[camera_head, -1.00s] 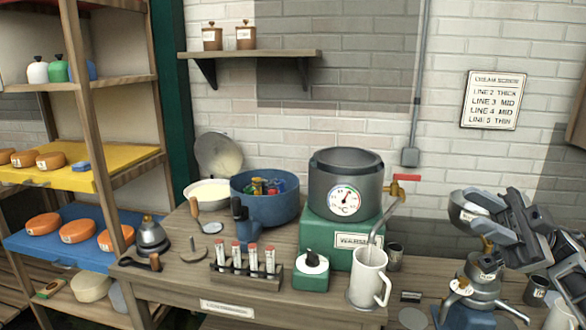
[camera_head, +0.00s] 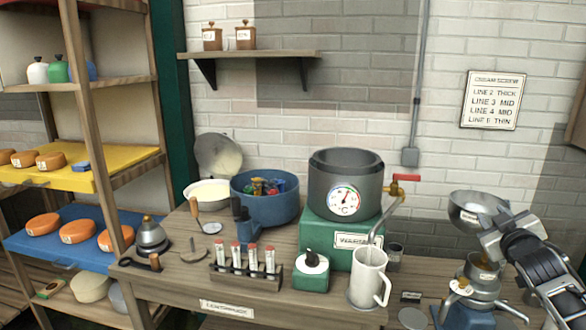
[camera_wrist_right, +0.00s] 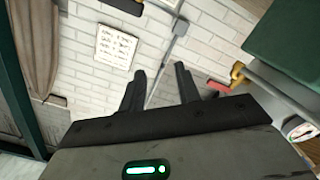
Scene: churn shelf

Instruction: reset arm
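My right gripper (camera_head: 497,231) is at the right of the head view, in front of the metal bowl (camera_head: 474,211) of the separator (camera_head: 470,300). In the right wrist view the two dark fingers of my right gripper (camera_wrist_right: 161,88) stand apart with nothing between them, facing the brick wall. My left gripper is not in the head view.
A wooden table (camera_head: 190,276) holds a grey pot (camera_head: 322,187) on a green warmer (camera_head: 312,229), a white jug (camera_head: 366,279), a rack (camera_head: 230,276) of tubes and a blue tub (camera_head: 255,208). Shelves (camera_head: 92,140) stand left.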

